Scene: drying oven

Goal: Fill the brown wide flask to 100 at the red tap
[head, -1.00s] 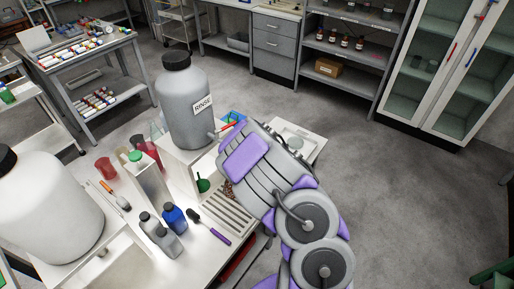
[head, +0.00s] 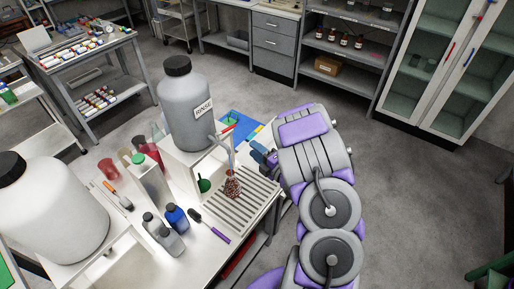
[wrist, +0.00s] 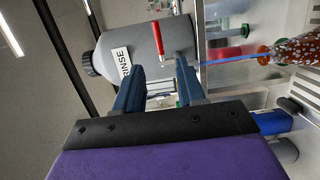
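The brown wide flask (head: 232,187), speckled red-brown, stands on the slatted drain rack (head: 238,206) below the tap of the grey RINSE container (head: 186,110). The red tap handle (head: 227,129) sits at the container's lower right, and also shows in the wrist view (wrist: 157,38). A thin blue stream (head: 232,156) runs from the spout down to the flask's mouth; it also shows in the wrist view (wrist: 238,60). My gripper (head: 262,158) is right of the stream; in the wrist view (wrist: 159,80) its fingers are apart and empty, facing the tap. The level inside the flask is unreadable.
A white container (head: 50,210) stands at the left. Floor to the right is clear.

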